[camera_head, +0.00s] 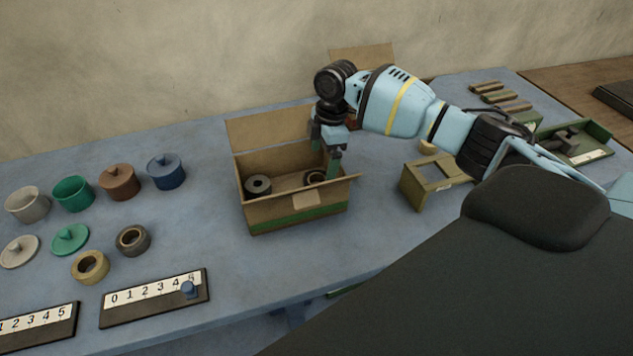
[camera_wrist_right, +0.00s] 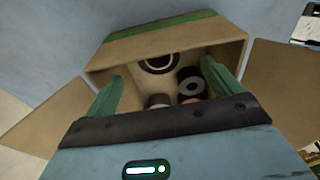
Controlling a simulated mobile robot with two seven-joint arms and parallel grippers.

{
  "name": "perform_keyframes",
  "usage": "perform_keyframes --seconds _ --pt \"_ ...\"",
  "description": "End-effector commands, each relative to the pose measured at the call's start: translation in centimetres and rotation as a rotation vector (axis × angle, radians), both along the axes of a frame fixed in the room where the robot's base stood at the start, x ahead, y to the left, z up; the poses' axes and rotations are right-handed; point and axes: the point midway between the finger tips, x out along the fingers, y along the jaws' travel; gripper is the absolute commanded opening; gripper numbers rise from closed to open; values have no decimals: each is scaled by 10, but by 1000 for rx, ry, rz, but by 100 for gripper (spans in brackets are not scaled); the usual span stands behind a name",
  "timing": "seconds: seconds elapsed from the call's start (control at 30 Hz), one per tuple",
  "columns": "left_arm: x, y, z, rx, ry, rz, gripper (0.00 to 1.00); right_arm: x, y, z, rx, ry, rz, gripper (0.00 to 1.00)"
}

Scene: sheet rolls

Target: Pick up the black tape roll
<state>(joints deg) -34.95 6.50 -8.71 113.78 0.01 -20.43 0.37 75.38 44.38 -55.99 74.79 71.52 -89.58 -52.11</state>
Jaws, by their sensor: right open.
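An open cardboard box (camera_head: 300,215) stands on the blue table and holds the rolls. A black roll with a pale grey centre (camera_head: 258,185) lies at its left; it also shows in the right wrist view (camera_wrist_right: 191,85). A dark ring-shaped roll (camera_head: 315,177) lies at the right, near the front wall, and shows in the wrist view (camera_wrist_right: 146,63). I cannot tell for sure which is the black tape roll. My right gripper (camera_head: 325,160) points down into the box's right part, its green fingers apart (camera_wrist_right: 162,72), with nothing visibly held. My left gripper is out of view.
Number strips (camera_head: 153,297) lie in front. A green-brown holder (camera_head: 432,182) stands at right. The box's flaps stick out.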

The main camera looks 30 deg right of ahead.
Motion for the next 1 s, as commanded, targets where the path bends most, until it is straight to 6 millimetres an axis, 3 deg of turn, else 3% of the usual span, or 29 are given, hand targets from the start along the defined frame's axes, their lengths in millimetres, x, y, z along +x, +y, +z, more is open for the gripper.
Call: perform_keyframes --seconds 0.17,0.4,0.63,1.0 --pt "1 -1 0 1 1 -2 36 0 0 -2 -2 0 -1 91" --pt "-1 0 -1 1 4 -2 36 1 2 -24 -2 3 -2 91" --pt "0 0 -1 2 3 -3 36 1 4 -31 -2 1 -3 91" --pt "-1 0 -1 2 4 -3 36 3 11 -75 -3 1 -4 91"
